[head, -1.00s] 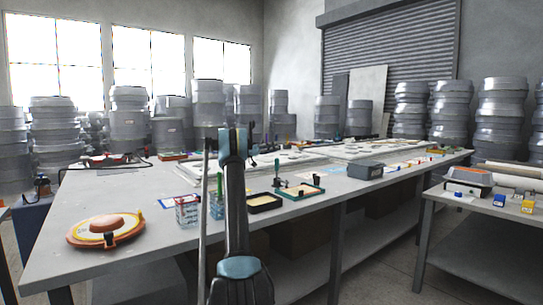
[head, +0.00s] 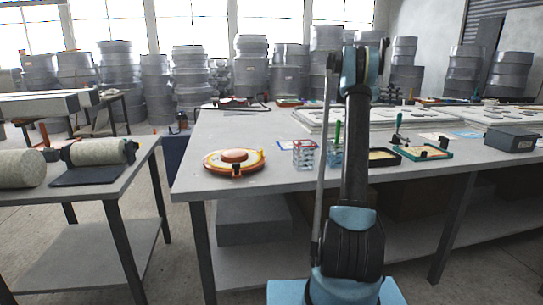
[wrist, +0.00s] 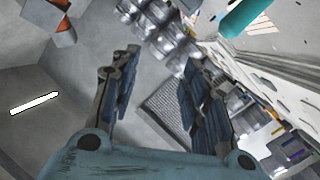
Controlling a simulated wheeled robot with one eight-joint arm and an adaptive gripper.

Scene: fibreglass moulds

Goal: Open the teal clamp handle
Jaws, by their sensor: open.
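My gripper (wrist: 161,62) is open and empty in the wrist view, its two dark fingers spread in mid-air. In the head view it is mostly hidden at the top of my upright arm. A teal rounded piece (wrist: 245,14) shows at the top right edge of the wrist view, apart from the fingers and cut off by the frame. I cannot tell whether it is the clamp handle. In the head view a small dark upright clamp-like piece (head: 398,134) stands on the long table (head: 262,190), right of my arm. No handle is clearly teal there.
An orange and yellow disc (head: 235,160), a wire basket (head: 304,154), a black tray (head: 382,157), a green-edged tray (head: 429,152) and a grey box (head: 511,139) lie on the long table. A side table (head: 125,180) with rolls stands left, with floor between. Stacked grey moulds line the back.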

